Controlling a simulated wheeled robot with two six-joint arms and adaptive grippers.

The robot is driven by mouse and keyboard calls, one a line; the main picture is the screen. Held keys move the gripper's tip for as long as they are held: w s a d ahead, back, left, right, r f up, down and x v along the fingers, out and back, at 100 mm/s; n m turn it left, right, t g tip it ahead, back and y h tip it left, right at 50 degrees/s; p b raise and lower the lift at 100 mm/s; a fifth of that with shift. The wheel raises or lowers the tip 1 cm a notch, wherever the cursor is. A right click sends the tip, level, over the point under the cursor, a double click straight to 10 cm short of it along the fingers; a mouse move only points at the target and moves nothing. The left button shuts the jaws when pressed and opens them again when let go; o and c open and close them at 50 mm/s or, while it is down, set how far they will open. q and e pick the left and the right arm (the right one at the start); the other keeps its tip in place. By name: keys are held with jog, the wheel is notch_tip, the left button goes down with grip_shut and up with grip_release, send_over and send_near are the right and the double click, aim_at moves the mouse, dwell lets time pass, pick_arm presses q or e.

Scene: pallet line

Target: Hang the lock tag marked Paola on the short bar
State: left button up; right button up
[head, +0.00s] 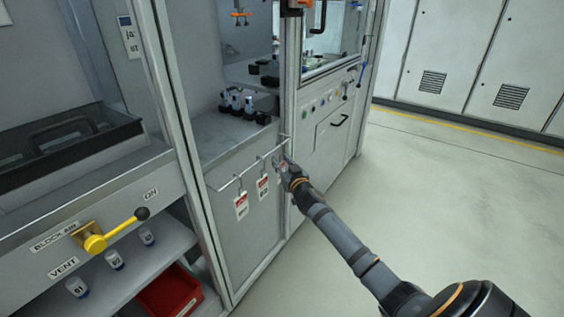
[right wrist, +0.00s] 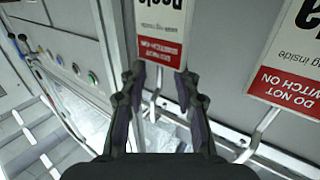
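The lock tag marked Paola (right wrist: 162,22) is white with a red band and appears upside down in the right wrist view. My right gripper (right wrist: 160,75) has one fingertip against each side edge of this tag and looks shut on it. In the head view my right gripper (head: 287,170) is at the right end of a thin pale bar (head: 232,181) on the cabinet front and partly hides the tag. A pale wire shows beside the tag; whether it still rests on a bar I cannot tell. I cannot single out the short bar. My left gripper is not in view.
Two other red-and-white tags hang from the bar, one at the left (head: 241,206) and one in the middle (head: 263,188). The nearer one also shows in the right wrist view (right wrist: 290,65). A yellow valve handle (head: 118,228) sticks out at left. The floor at right is clear.

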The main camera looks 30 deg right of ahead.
grip_shut()
dwell(0.6)
jog(key=shift+r+p, duration=0.9)
jog(key=shift+r, duration=0.1)
jog(key=shift+s, duration=0.1)
dwell(0.3)
jog(key=s+d, duration=0.4)
jog(key=s, duration=0.7)
jog(key=shift+d, duration=0.3)
dwell(1.0)
